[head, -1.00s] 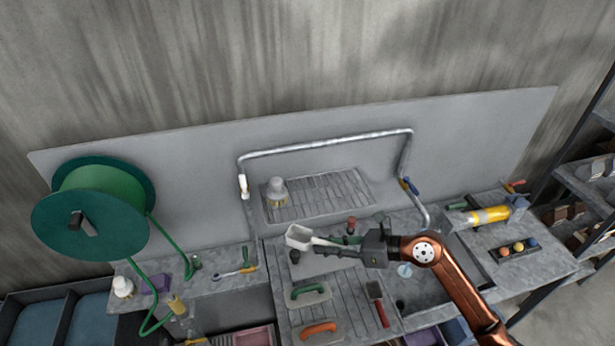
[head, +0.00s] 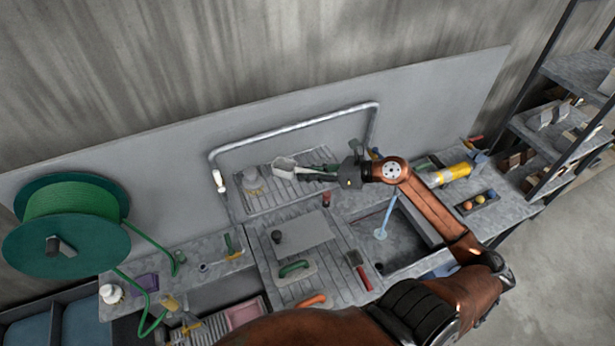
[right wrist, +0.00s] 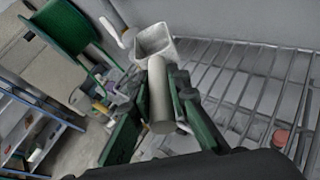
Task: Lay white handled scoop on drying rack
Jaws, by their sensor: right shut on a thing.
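The white handled scoop (head: 284,163) is held out to the left of my right gripper (head: 322,174), with its bowl above the drying rack (head: 300,190) at the back of the bench. In the right wrist view the scoop's bowl (right wrist: 154,42) points away from me and its pale handle (right wrist: 160,95) lies between the fingers of my right gripper (right wrist: 165,110), which is shut on it. The wire rack (right wrist: 255,75) spreads below and to the right there. I cannot tell whether the scoop touches the rack. My left gripper is not in view.
A metal pipe frame (head: 290,132) arches behind the rack. A sink (head: 395,240) lies in front right. A green-handled float (head: 296,270) and a red-handled brush (head: 358,268) lie nearer.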

